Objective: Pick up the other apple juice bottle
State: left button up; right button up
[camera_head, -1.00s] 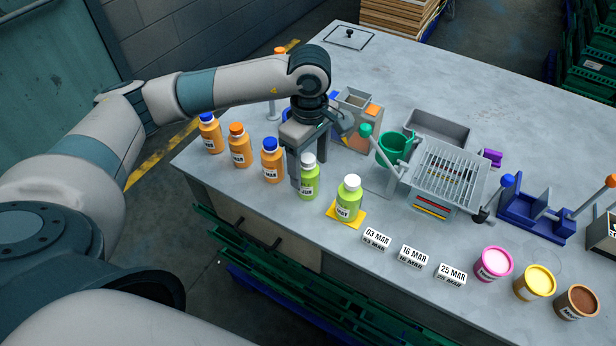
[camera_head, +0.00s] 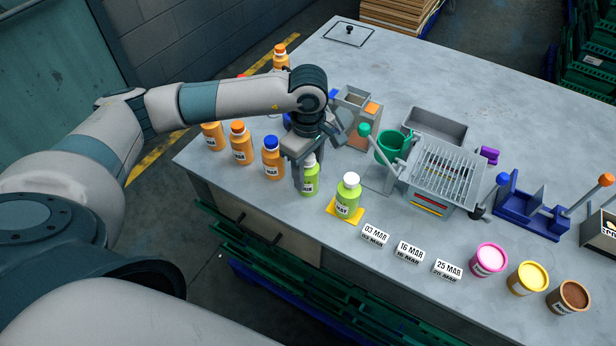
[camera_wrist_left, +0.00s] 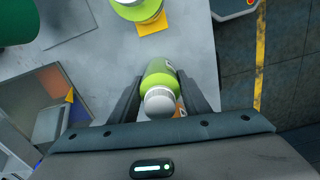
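A green bottle with a white cap (camera_head: 311,184) stands upright near the table's front edge. My left gripper (camera_head: 305,172) is down over it, with its fingers open on either side of it; the gripper hides part of the cap and upper body. In the left wrist view the bottle (camera_wrist_left: 160,76) is between the two fingers (camera_wrist_left: 160,92), cap toward the camera. Whether either finger touches it is unclear. A second green bottle with a white cap (camera_head: 347,196) stands on a yellow pad (camera_head: 335,216) to the right. My right gripper is not in view.
Several orange bottles, one blue-capped (camera_head: 272,158), stand to the left. Date blocks (camera_head: 410,251) and tubs (camera_head: 489,260) line the front edge to the right. A green cup (camera_head: 391,148) and a grey slotted rack (camera_head: 446,172) stand behind. The table's back is mostly clear.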

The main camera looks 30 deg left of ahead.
pick_arm(q)
jog(key=shift+c, duration=1)
jog(key=shift+r, duration=0.1)
jog(key=shift+r+b, duration=0.35)
jog(key=shift+r, duration=0.1)
notch_tip(320, 180, up, 7)
jog(key=b, duration=0.3)
jog(key=shift+r, duration=1.05)
jog(key=shift+f, duration=0.1)
